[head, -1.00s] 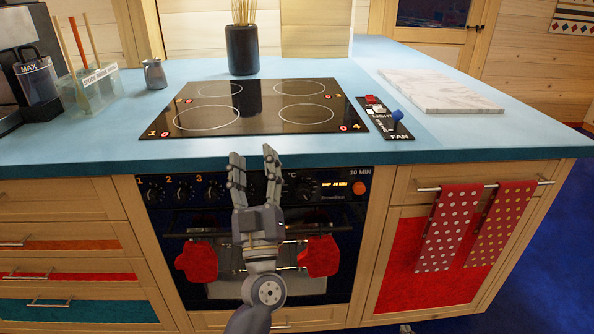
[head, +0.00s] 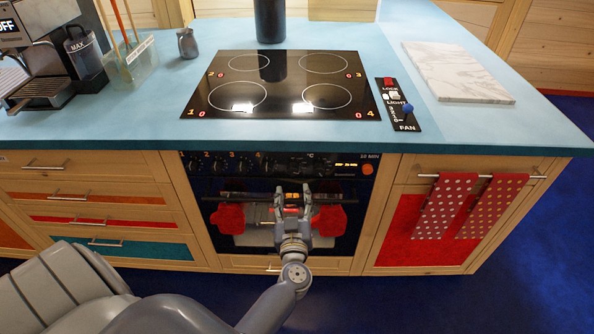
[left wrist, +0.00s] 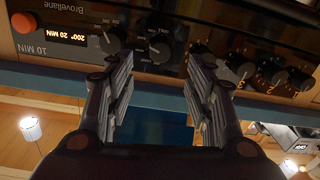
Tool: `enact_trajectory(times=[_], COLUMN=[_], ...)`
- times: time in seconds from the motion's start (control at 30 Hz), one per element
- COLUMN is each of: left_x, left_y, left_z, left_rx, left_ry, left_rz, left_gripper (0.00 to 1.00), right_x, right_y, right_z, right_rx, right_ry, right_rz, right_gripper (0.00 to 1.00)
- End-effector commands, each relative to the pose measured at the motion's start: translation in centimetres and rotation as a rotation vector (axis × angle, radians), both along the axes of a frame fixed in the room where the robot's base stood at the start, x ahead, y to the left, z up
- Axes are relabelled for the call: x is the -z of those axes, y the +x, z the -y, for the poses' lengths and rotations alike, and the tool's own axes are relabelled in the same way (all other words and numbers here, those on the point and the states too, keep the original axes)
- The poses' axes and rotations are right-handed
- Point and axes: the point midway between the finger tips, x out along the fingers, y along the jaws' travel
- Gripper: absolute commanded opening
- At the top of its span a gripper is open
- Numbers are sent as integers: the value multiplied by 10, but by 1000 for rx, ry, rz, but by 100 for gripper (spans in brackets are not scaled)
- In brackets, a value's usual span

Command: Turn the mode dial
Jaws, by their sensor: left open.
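The oven's dark control panel carries several black knobs. Two larger dials sit beside the lit display; the one nearer the burner knobs, which I take as the mode dial (left wrist: 160,48), shows in the left wrist view, upside down, beyond and between the fingertips. In the head view this mode dial (head: 297,165) is small and dark, and its pointer cannot be read. The other dial (left wrist: 112,38) is beside it. My left gripper (head: 292,190) is open and empty, fingers up, in front of the oven just below the panel. It also shows in the left wrist view (left wrist: 160,75), apart from the dials.
The blue worktop (head: 160,120) overhangs the panel, with a black hob (head: 280,85) on it. Below the panel, red mitts (head: 231,218) hang at the oven handle. Dotted towels (head: 445,205) hang to the right. An orange button (left wrist: 24,22) is beside the display.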

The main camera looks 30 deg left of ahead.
Motion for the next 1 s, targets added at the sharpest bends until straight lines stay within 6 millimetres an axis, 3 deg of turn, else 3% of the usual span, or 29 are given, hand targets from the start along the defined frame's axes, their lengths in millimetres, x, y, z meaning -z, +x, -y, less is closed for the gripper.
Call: enact_trajectory(times=[0.4, 0.6, 0.87, 1.0], left_x=[-1, -1, -1, -1], left_y=[63, 75, 76, 75], left_z=[-42, -49, -50, -50], left_rx=[0, 1, 1, 1], left_ry=[1, 0, 0, 0], left_rz=[4, 4, 3, 4], left_gripper=[49, 49, 49, 22], right_x=[7, 8, 8, 8], right_y=[1, 1, 1, 1], right_z=[0, 0, 0, 0], right_rx=[0, 0, 0, 0], right_ry=[0, 0, 0, 1], right_rz=[2, 2, 2, 3], right_gripper=[0, 0, 0, 0])
